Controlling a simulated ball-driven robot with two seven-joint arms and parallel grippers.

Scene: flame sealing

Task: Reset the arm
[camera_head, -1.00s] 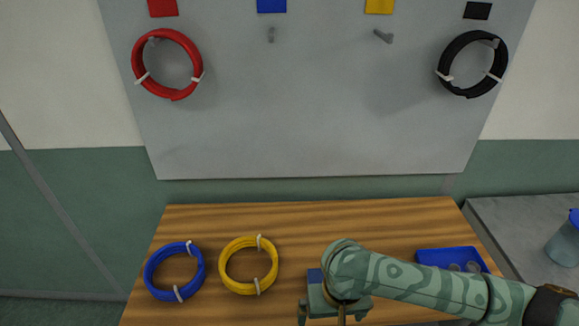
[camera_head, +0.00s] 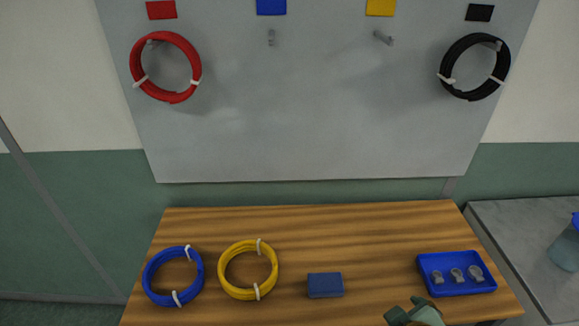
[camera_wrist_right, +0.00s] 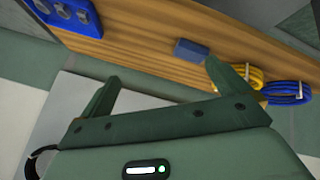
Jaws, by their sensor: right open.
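My right gripper (camera_head: 412,314) shows only its tip at the bottom edge of the head view, in front of the table. In the right wrist view my right gripper (camera_wrist_right: 160,85) is open, with its two fingers spread and nothing between them. The blue block (camera_head: 325,285) lies on the table, apart from the gripper; it also shows in the wrist view (camera_wrist_right: 190,48) beyond the fingers. My left gripper is not in view.
On the wooden table (camera_head: 330,235) lie a blue coil (camera_head: 150,283), a yellow coil (camera_head: 223,280) and a blue tray (camera_head: 428,281) with small metal parts. On the grey board (camera_head: 300,130) hang a red coil (camera_head: 135,68) and a black coil (camera_head: 446,68); two pegs are empty.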

